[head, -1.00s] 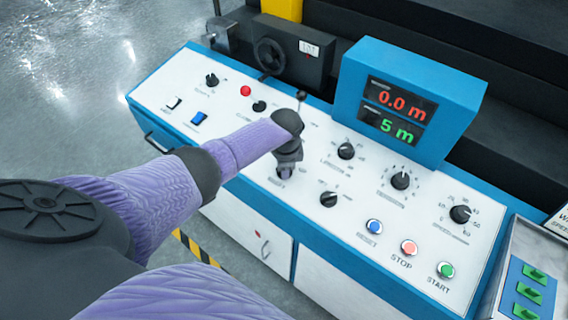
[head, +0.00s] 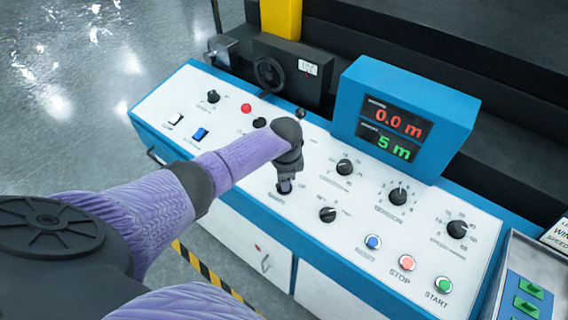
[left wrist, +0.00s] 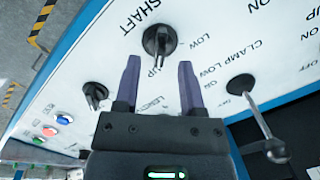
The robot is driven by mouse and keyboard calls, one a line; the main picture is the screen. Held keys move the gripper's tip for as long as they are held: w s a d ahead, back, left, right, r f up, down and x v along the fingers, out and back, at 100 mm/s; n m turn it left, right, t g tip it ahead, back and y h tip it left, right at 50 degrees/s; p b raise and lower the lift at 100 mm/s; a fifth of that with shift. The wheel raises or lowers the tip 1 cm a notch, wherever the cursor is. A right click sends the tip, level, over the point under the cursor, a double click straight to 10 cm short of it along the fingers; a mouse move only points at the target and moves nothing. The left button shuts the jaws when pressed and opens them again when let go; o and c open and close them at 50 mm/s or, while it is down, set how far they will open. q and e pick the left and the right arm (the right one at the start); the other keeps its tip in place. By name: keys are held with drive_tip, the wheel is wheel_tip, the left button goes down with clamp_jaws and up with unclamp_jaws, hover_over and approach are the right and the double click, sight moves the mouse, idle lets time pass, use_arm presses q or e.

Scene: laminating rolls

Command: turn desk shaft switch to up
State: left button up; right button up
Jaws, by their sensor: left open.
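The shaft switch (left wrist: 158,42) is a black rotary knob on the white panel, with SHAFT, LOW and UP printed around it in the left wrist view. Its raised grip runs roughly up and down in that view. My left gripper (left wrist: 159,66) is open, its two purple fingers apart, one on each side of the line to the knob. The knob appears just beyond the fingertips; I cannot tell whether they touch it. In the head view my left gripper (head: 285,182) points down over the SHAFT label and largely hides the knob. My right gripper is not in view.
A clamp lever with a ball end (left wrist: 258,122) stands to the right in the left wrist view. Another black knob (head: 327,214) sits close by on the panel. A blue display box (head: 404,115) rises behind. Reset, stop (head: 407,262) and start buttons lie at the front right.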

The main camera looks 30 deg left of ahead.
use_arm(q)
wheel_tip(320, 180, up, 7)
drive_tip(key=p, duration=0.1)
drive_tip(key=shift+s+d+f+p, duration=0.15)
drive_tip(key=shift+s+d+p, duration=0.15)
drive_tip(key=shift+p, duration=0.1)
